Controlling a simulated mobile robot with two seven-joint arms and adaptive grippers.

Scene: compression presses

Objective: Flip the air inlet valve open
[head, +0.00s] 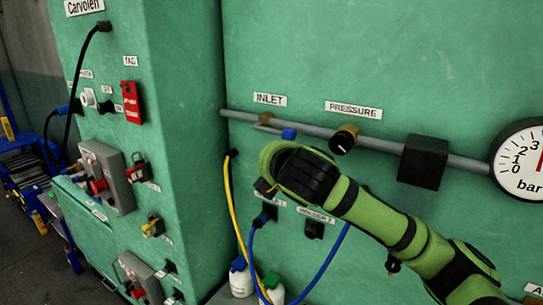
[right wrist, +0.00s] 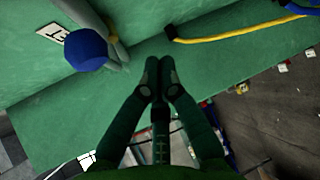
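The air inlet valve has a blue handle end (head: 289,134) on the grey pipe (head: 310,131), just below the INLET label (head: 270,99) in the head view. The blue end is also large in the right wrist view (right wrist: 86,49), to the upper left of my right gripper (right wrist: 159,70). The gripper's fingertips are together with nothing seen between them, apart from the blue end. In the head view my right arm comes in from the right, its wrist just below the valve. It hides the fingertips and part of the wall. My left gripper is out of view.
A yellow hose (head: 230,200) hangs left of my wrist. A green cabinet (head: 160,60) with switches juts out at left.

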